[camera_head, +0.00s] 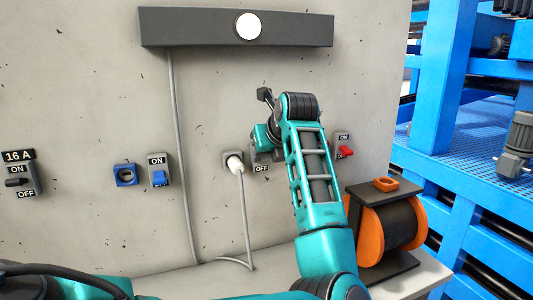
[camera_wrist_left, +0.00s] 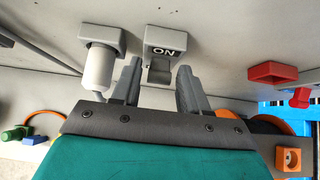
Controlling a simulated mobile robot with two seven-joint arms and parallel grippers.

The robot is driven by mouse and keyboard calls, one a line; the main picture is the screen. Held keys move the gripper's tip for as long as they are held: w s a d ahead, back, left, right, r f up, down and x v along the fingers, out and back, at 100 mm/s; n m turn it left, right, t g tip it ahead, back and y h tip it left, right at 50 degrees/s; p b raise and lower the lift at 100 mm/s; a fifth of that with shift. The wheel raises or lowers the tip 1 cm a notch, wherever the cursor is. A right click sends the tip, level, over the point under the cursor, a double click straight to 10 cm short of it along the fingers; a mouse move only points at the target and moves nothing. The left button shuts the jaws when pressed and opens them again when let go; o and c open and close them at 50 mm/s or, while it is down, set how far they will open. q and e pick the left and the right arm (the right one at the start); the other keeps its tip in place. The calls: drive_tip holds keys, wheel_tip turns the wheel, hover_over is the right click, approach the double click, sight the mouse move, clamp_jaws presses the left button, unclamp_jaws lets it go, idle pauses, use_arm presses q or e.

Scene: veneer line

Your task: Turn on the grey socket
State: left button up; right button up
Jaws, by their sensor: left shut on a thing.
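The grey socket (camera_head: 231,160), with a white plug (camera_head: 236,167) in it, sits on the wall. It also shows in the left wrist view (camera_wrist_left: 86,38), left of the grey switch (camera_wrist_left: 173,36) marked ON. In the head view my left arm covers most of this switch; its OFF label (camera_head: 261,169) shows. My left gripper (camera_wrist_left: 160,66) is at the switch, its fingers on either side of the grey lever (camera_wrist_left: 159,70), shut on it. The lever shows below the ON label in the wrist view; its exact setting is unclear. My right gripper is not in view.
A red switch (camera_head: 345,152) is right of my arm. A blue socket (camera_head: 125,175), a blue switch (camera_head: 159,177) and the 16 A switch (camera_head: 18,182) are at left. An orange cable reel (camera_head: 412,222) stands on the ledge. A lamp bar (camera_head: 190,27) is above.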

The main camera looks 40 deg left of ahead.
use_arm(q)
drive_tip(key=o, duration=1)
drive_tip(key=shift+c, duration=0.2)
drive_tip(key=b+v, duration=0.1)
drive_tip(key=v, duration=1.2)
drive_tip(key=shift+b, duration=0.3)
drive_tip(key=shift+f, duration=0.1)
